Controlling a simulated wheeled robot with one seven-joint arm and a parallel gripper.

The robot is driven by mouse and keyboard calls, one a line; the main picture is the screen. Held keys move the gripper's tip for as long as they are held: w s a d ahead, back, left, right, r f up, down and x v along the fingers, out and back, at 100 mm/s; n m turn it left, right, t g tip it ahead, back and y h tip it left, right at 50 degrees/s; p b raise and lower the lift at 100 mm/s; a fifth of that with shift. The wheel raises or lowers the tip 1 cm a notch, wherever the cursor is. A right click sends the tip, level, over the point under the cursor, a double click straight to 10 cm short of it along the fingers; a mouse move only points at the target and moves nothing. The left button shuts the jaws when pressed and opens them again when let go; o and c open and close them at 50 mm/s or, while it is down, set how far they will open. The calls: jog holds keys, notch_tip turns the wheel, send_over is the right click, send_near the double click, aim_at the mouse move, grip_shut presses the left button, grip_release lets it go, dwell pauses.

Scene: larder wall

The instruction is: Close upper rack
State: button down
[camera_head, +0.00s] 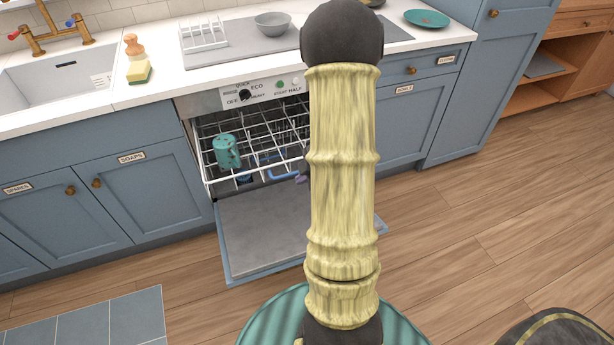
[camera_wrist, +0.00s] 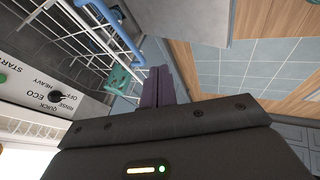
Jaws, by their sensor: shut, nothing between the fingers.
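The dishwasher's upper rack (camera_head: 206,170) is a white wire basket, slid part way out under the control panel (camera_head: 258,92). It holds a teal mug (camera_head: 227,151). In the wrist view the rack's wires (camera_wrist: 62,30) run along the upper left, with a blue bar at its edge and the teal mug (camera_wrist: 118,78) beyond. My gripper's purple fingers (camera_wrist: 158,86) are together and empty, beside the rack's front edge; I cannot tell whether they touch it.
The dishwasher door (camera_head: 265,230) lies folded down, low in front of the rack. Blue cabinets (camera_head: 145,190) flank it. The counter above holds a dish rack (camera_head: 203,35), a grey bowl (camera_head: 273,24) and a sponge (camera_head: 139,71).

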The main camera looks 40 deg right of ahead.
jog(key=w+f+b, duration=0.1)
jog(key=w+f, duration=0.4)
jog(key=w, duration=0.1)
jog(key=shift+w+f, duration=0.15)
jog(key=shift+w, duration=0.15)
